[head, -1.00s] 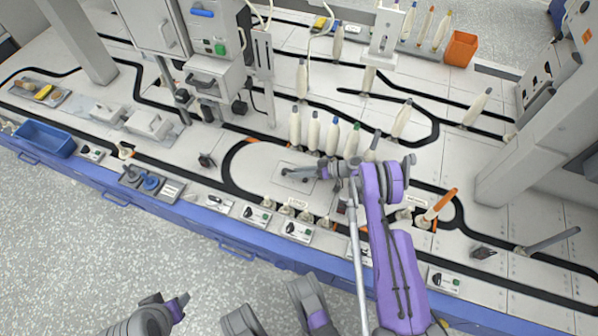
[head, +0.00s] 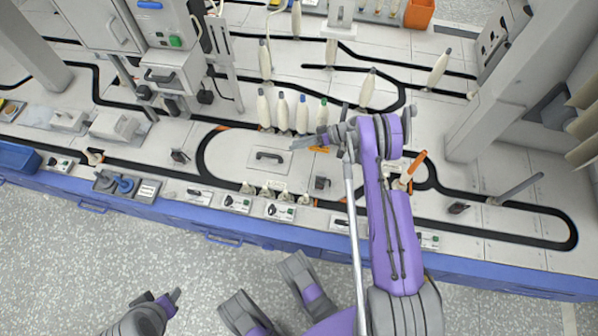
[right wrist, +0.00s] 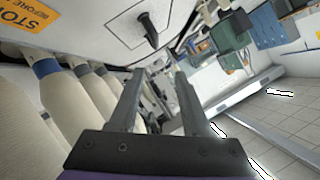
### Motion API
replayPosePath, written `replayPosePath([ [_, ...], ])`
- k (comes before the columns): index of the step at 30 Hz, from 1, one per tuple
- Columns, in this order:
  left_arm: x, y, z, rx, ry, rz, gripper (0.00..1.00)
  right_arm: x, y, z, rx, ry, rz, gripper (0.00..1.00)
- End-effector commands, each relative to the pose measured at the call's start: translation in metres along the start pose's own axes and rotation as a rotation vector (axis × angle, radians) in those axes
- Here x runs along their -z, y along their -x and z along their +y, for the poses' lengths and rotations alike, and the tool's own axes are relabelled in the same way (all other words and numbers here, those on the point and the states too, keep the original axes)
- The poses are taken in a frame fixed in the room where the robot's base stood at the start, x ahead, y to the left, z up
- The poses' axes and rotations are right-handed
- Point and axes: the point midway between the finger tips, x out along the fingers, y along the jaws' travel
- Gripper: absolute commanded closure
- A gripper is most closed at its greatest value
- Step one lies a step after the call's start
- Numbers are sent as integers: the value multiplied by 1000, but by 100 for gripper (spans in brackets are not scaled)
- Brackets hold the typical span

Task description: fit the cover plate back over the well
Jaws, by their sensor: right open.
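The cover plate (head: 262,167) is a pale square with a dark bar handle (head: 269,156), lying in the white table top inside the black track loop. In the right wrist view the plate (right wrist: 124,29) shows a thin dark outline around it and looks flat with the table. No open well shows. My right gripper (head: 303,142) is open and empty, up and to the right of the handle and apart from it. My left gripper (head: 173,299) hangs over the floor in front of the table, far from the plate; its jaws are too small to judge.
Several cream bobbins with coloured tips (head: 282,110) stand just behind the plate, close to my right gripper. Small pegs and switch boxes (head: 280,211) line the front side. An orange stick (head: 414,165) stands at the right. An orange sign (right wrist: 28,20) lies near the bobbins.

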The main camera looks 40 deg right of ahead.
Motion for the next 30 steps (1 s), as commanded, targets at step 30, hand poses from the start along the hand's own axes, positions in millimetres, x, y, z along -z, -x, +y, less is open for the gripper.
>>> replayPosePath([
  [30, 0, 0, 0, 0, 0, 0, 50, 69, 7, -312, -578, -233, -492, 52],
])
